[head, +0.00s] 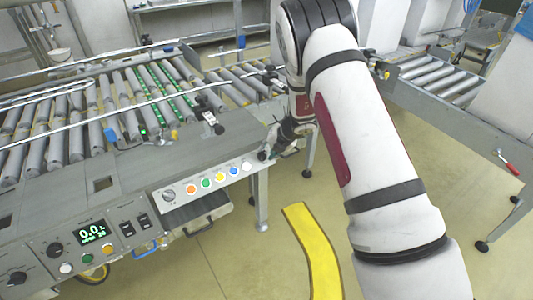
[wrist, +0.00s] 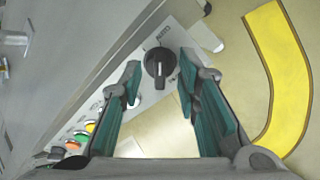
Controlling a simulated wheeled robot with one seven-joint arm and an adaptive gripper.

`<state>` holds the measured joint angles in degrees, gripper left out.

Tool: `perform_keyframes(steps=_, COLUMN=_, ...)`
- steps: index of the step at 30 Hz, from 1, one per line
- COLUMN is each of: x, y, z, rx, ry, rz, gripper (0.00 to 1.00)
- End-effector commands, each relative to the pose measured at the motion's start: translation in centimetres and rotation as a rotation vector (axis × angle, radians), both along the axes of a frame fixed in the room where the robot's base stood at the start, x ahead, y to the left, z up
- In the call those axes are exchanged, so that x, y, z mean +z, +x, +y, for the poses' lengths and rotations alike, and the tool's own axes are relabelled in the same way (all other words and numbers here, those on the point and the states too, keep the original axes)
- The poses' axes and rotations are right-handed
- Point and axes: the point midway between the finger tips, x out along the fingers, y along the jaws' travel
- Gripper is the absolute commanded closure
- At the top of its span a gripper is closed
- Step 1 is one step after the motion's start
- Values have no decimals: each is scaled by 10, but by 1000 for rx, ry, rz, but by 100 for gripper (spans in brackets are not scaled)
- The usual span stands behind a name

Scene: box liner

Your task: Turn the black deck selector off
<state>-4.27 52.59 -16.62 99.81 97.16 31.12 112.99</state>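The black deck selector (wrist: 158,64) is a round black knob with a raised grip bar on the grey button panel. In the wrist view its bar runs roughly up and down in the picture. My gripper (wrist: 160,78) is open, with one teal-padded finger on each side of the selector's line and nothing held. The selector lies ahead between the fingertips; I cannot tell whether a finger touches it. In the head view my gripper (head: 280,142) is at the right end of the panel, small and partly hidden by my arm.
The panel (head: 215,182) carries orange, green, yellow, blue and white buttons, plus another knob (head: 168,195) at its left end. A roller conveyor (head: 150,95) lies behind. A control box with a green display (head: 90,232) stands left. Yellow floor marking (head: 312,250) runs across open floor.

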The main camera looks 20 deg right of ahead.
Motion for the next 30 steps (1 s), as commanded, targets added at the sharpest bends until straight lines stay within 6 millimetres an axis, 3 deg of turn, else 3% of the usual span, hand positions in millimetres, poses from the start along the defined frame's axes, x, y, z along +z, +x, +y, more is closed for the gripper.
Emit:
perform_keyframes(steps=5, x=-10, y=6, z=3, rx=-1, ry=0, rz=-1, gripper=70)
perform_keyframes(steps=14, x=-10, y=7, z=3, rx=-1, ry=0, rz=-1, gripper=70)
perform_keyframes(steps=18, x=-10, y=7, z=3, rx=-1, ry=0, rz=-1, gripper=100)
perform_keyframes(steps=30, x=-11, y=7, z=4, rx=22, ry=-18, rz=-6, gripper=100)
